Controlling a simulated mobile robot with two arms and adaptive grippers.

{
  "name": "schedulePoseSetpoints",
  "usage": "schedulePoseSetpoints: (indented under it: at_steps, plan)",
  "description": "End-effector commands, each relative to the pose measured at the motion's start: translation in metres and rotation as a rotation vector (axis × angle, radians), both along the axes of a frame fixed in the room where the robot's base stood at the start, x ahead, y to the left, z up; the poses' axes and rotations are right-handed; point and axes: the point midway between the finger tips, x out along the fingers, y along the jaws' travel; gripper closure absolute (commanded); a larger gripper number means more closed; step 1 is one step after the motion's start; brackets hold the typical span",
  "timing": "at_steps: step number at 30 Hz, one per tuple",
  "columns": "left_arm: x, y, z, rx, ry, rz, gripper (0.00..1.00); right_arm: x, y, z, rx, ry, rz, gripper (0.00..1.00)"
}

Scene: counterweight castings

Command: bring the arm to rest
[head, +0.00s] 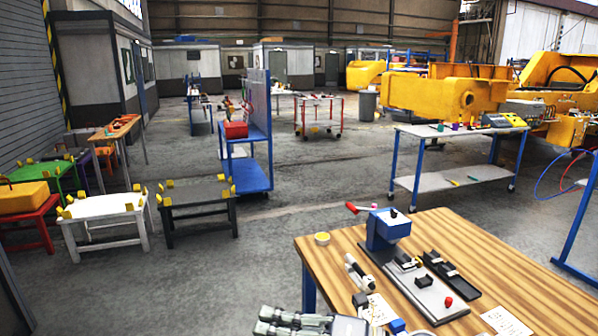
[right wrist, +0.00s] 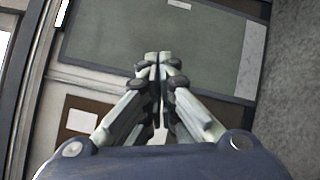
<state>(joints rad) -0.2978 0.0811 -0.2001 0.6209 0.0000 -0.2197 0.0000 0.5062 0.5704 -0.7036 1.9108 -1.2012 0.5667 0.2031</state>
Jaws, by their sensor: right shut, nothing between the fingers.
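My right gripper (head: 266,320) shows at the bottom edge of the head view, fingers pointing left, just in front of the wooden workbench's near left side. In the right wrist view its two fingers (right wrist: 157,62) meet at the tips, shut with nothing between them. The rest of my right arm is mostly cut off by the frame. My left gripper is in neither view.
The wooden workbench (head: 470,250) carries a blue fixture (head: 385,229), small tools and a red knob (head: 448,301). A white table (head: 108,207) and a dark table (head: 197,194) stand at left. Open grey floor (head: 230,265) lies between.

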Motion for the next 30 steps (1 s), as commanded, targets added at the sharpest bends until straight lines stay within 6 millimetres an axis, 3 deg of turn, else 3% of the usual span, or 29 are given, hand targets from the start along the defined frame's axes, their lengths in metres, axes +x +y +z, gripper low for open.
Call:
schedulePoseSetpoints:
  at_steps: [1, 4, 8, 11, 15, 17, 20, 24, 30]
  plan:
    - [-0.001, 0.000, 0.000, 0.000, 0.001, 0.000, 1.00, 0.003, -0.002, 0.017, 0.128, 0.054, -0.066, 1.00]
    - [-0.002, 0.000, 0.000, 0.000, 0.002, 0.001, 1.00, 0.019, -0.024, 0.042, 0.360, 0.172, -0.223, 1.00]
    - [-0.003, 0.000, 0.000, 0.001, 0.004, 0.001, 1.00, 0.044, -0.072, 0.046, 0.613, 0.366, -0.458, 1.00]
    - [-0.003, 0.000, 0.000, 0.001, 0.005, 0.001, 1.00, 0.057, -0.117, 0.023, 0.766, 0.543, -0.657, 1.00]
    - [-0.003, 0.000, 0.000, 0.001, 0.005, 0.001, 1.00, 0.054, -0.178, -0.039, 0.916, 0.823, -0.947, 1.00]
    - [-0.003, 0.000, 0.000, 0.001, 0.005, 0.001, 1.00, 0.043, -0.200, -0.073, 0.954, 0.953, -1.074, 1.00]
    - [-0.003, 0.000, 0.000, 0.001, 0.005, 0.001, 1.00, 0.009, -0.229, -0.135, 0.980, 1.184, -1.282, 1.00]
    - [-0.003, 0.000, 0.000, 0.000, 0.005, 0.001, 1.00, -0.055, -0.249, -0.204, 0.948, 1.478, -1.521, 1.00]
    - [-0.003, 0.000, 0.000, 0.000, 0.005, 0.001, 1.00, -0.140, -0.253, -0.256, 0.840, 1.783, -1.735, 1.00]
